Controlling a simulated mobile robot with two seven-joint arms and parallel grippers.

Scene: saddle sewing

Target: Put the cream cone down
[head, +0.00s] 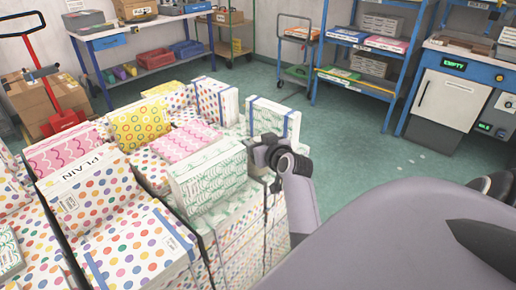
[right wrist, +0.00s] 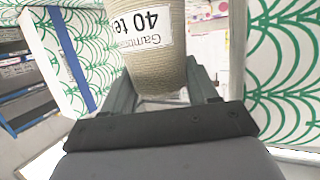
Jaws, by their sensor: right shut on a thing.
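In the head view my right gripper (head: 268,158) is at the right side of the stack, beside a green-patterned white package (head: 208,180). I cannot make out the cone in the head view; the gripper and packages seem to hide it. My left gripper is not in view.
Green-patterned packages stand close on both sides of the cone, one on the left (right wrist: 75,60) and one on the right (right wrist: 285,75). Dotted packages (head: 90,200) fill the left foreground. A blue shelf rack (head: 365,45) and grey cabinet (head: 443,100) stand behind. Green floor (head: 345,140) is clear.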

